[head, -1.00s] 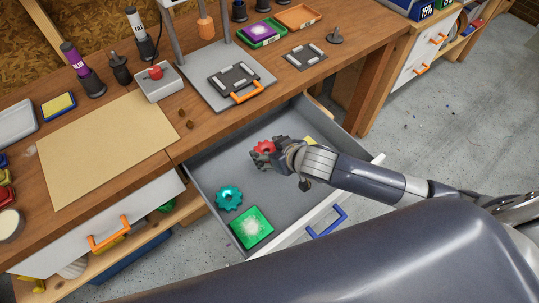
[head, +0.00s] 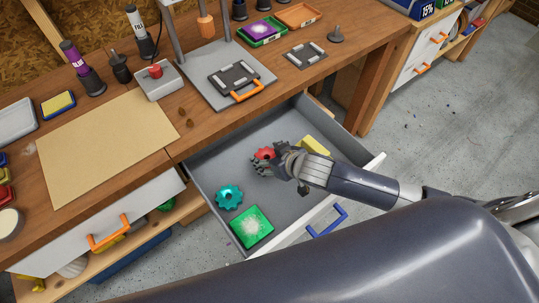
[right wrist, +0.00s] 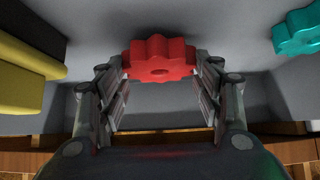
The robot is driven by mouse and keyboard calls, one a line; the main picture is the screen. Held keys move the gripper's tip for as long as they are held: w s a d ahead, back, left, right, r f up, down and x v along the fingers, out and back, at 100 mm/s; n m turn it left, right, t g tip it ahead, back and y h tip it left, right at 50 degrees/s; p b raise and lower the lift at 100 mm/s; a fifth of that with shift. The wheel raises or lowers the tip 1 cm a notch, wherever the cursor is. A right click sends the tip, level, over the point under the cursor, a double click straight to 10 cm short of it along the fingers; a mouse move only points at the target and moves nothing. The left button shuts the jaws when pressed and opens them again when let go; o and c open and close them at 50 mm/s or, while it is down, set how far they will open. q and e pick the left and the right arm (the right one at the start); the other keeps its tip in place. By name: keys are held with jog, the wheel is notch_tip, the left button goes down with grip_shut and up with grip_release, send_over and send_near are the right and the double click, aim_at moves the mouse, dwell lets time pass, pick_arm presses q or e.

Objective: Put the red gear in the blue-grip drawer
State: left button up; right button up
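The red gear (head: 264,153) is inside the open blue-grip drawer (head: 214,168); its blue handle (head: 327,221) is at the drawer's front. My right gripper (head: 264,166) is low in the drawer. In the right wrist view, the red gear (right wrist: 160,58) sits between the fingertips of my right gripper (right wrist: 160,68), with a finger against each side. Whether the gear touches the drawer floor is hard to tell. My left gripper is not in view.
In the drawer, a teal gear (head: 229,197) and a green block (head: 251,227) lie toward the front left. A yellow block (head: 313,146) lies on the right, partly behind my arm. The workbench (head: 205,131) edge borders the drawer at the back.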

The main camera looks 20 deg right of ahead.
jog(key=shift+o, duration=0.7)
jog(key=shift+r, duration=0.1)
jog(key=shift+r, duration=0.35)
jog(key=v, duration=1.2)
jog(key=shift+r, duration=0.2)
jog(key=shift+d, duration=0.1)
